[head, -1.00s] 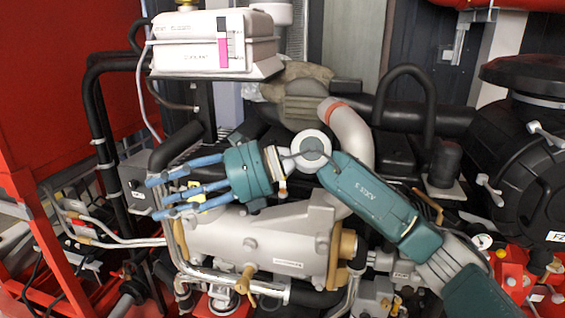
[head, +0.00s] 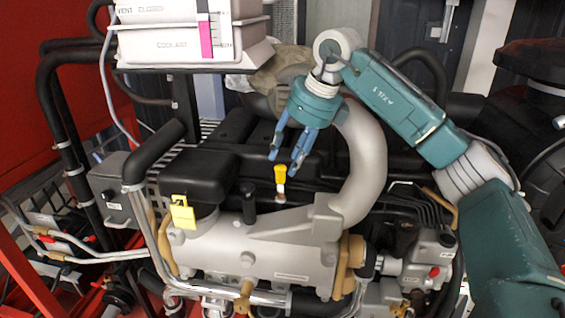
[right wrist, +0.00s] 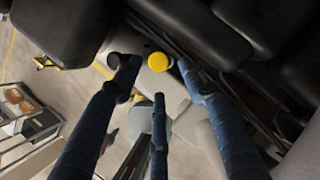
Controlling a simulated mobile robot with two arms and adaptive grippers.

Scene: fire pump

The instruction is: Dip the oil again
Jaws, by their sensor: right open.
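The oil dipstick's yellow handle (head: 280,173) stands upright behind the grey manifold of the engine. It also shows as a round yellow cap in the right wrist view (right wrist: 158,62), between and just beyond the fingertips. My right gripper (head: 286,158) points down from above, with its blue fingers spread and nothing between them. Its fingertips are close to the yellow handle; whether they touch it I cannot tell. In the right wrist view the fingers (right wrist: 160,82) are apart around the cap's near side. My left gripper is not in view.
The grey manifold (head: 270,250) lies in front, with a yellow tag (head: 183,212) at its left. A curved grey pipe (head: 365,165) rises close to the right of my gripper. The white coolant tank (head: 190,40) stands at upper left.

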